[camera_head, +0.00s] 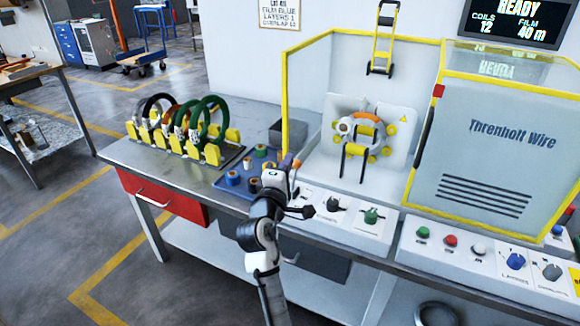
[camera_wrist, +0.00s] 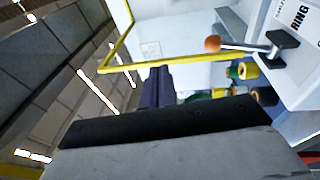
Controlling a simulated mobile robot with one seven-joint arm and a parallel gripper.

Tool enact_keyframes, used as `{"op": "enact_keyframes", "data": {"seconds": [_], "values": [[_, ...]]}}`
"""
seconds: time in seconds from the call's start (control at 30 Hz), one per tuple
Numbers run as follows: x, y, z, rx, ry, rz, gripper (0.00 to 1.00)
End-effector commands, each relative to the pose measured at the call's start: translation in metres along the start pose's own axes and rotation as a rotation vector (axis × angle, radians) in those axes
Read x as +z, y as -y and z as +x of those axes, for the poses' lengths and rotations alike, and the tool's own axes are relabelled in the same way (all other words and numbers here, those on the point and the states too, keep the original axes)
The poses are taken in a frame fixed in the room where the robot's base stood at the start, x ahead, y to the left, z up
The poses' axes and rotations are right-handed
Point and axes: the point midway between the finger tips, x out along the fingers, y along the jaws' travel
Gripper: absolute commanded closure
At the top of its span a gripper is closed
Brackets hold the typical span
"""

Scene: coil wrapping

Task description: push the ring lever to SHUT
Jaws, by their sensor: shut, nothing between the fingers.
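The ring lever (camera_wrist: 212,43) has an orange ball knob on a thin grey shaft, rising from a black base beside a white panel labelled RING in the wrist view. Its orange knob also shows in the head view (camera_head: 297,163), just beyond my wrist. My gripper (camera_wrist: 158,70) is shut and empty, its dark fingers together. In the wrist view the fingers appear left of the knob, with a visible gap between them.
Several small spools (camera_head: 233,178) stand on a blue tray left of my wrist. A rack of coils (camera_head: 212,152) is farther left on the bench. Panel knobs (camera_head: 371,215) lie to the right. The yellow-framed machine holds an orange-and-white ring (camera_head: 362,122).

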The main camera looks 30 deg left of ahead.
Motion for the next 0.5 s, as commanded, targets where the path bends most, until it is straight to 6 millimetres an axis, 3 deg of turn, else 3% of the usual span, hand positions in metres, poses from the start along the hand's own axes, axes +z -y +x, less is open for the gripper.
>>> {"op": "enact_keyframes", "data": {"seconds": [0.2, 0.5], "values": [[0.001, -0.024, -0.029, 0.001, -0.001, 0.001, 1.00], [0.002, -0.034, -0.039, -0.001, -0.001, -0.001, 1.00]]}}
